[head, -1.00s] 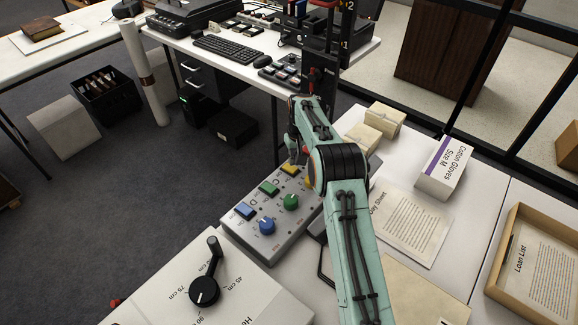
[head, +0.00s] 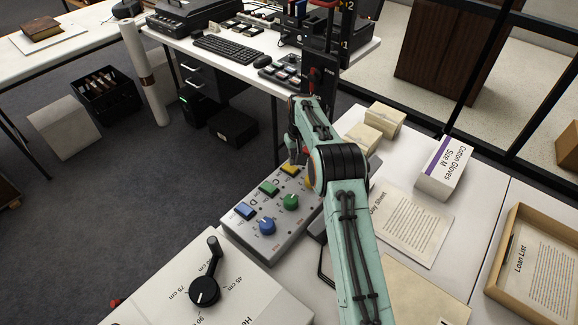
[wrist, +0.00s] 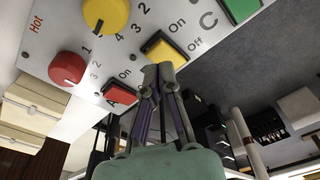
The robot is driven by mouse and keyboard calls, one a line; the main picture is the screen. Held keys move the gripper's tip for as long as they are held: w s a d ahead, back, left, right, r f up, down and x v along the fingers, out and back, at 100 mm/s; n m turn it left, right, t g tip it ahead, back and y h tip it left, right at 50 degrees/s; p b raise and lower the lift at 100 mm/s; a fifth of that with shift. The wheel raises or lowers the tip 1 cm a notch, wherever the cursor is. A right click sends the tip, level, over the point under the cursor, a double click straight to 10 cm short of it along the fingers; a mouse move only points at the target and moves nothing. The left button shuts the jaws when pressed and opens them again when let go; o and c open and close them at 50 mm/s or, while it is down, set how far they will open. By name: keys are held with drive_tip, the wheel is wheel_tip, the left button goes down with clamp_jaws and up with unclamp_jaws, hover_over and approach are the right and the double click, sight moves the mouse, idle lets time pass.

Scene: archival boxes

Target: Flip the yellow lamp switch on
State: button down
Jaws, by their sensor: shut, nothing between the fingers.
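The yellow lamp switch (wrist: 165,50) is a square rocker on the light grey control panel (head: 290,224). In the wrist view it lies between the printed words On and Off. It also shows partly in the head view (head: 289,169). My gripper (wrist: 160,70) is shut and empty. Its fingertips are at the switch's lower edge in the wrist view and overlap it slightly. I cannot tell whether they touch it. The head view shows my gripper (head: 297,162) over the far part of the panel. The switch's tilt is hard to read.
A yellow knob (wrist: 105,14), a red knob (wrist: 67,68) and a red switch (wrist: 122,92) are close by. Green (head: 268,187) and blue (head: 244,210) switches sit on the panel's nearer part. A glove box (head: 441,168) stands to the right.

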sight(294, 170)
drive_tip(key=shift+f, duration=1.35)
idle(0.4)
drive_tip(key=shift+r, duration=3.55)
